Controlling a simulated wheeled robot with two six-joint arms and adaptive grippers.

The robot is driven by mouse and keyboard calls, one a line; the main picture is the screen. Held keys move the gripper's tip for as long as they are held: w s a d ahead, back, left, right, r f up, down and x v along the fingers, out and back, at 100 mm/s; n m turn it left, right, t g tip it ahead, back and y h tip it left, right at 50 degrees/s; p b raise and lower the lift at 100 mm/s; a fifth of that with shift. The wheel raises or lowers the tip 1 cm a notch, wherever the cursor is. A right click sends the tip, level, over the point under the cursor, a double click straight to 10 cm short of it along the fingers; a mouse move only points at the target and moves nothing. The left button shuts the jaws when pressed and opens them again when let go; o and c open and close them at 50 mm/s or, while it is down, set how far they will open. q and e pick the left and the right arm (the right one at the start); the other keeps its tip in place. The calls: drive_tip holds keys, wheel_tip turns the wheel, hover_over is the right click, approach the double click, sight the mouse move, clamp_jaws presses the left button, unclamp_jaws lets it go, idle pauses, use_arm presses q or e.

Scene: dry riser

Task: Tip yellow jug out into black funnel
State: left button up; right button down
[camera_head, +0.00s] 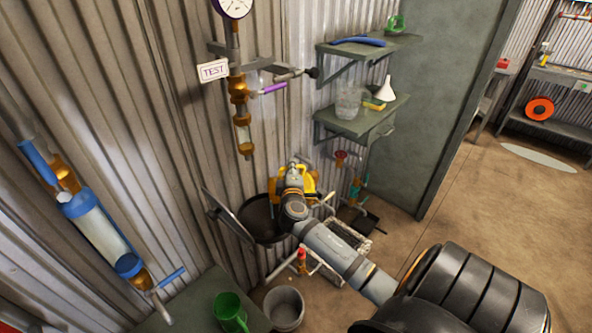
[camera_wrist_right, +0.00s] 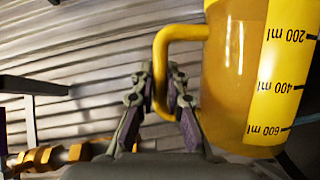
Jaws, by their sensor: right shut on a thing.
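The yellow jug (camera_head: 311,188) is beside the corrugated wall, partly hidden by my right gripper (camera_head: 293,176). In the right wrist view the jug (camera_wrist_right: 228,80) has a yellow handle and a yellow scale band with upside-down numbers. The right gripper (camera_wrist_right: 163,112) is shut on this handle. The wall's ribs run across that view, so the jug looks tipped well over onto its side. A wide black round vessel, seemingly the black funnel (camera_head: 258,226), is just left of and below the jug. Whether liquid runs out is not visible. My left gripper is not in view.
A brass pipe (camera_head: 241,115) with a gauge and TEST tag hangs on the wall above. A blue-capped cylinder (camera_head: 100,232) is at left. A green jug (camera_head: 229,311) and grey bucket (camera_head: 284,307) are in front. Shelves (camera_head: 362,122) hold a white funnel (camera_head: 386,89).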

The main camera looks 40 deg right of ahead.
sight(279, 174)
drive_tip(key=shift+w+a+f+n+b, duration=0.3)
drive_tip(key=shift+a+f+n+b, duration=0.15)
drive_tip(key=shift+a+n+b, duration=0.35)
drive_tip(key=shift+w+a+n+t+h+b, duration=0.25)
drive_tip(key=shift+a+n+b, duration=0.15)
drive_tip(key=shift+a+b, duration=0.2)
drive_tip(key=shift+w+a+n+t+h+b, duration=0.1)
drive_tip(key=shift+a+n+t+h+b, duration=0.15)
drive_tip(key=shift+a+n+b, duration=0.25)
drive_tip(key=shift+w+a+r+n+t+b, duration=0.2)
drive_tip(key=shift+a+n+b, duration=0.2)
drive_tip(key=shift+a+n, duration=0.15)
drive_tip(key=shift+w+a+r+n+t+b, duration=0.15)
drive_tip(key=shift+a+n+b, duration=0.25)
drive_tip(key=shift+a, duration=0.3)
drive_tip(key=shift+w+a+r+n+t+b, duration=0.1)
drive_tip(key=shift+w+a+n+t+b, duration=0.1)
drive_tip(key=shift+a+n+b, duration=0.3)
drive_tip(key=shift+a, duration=0.1)
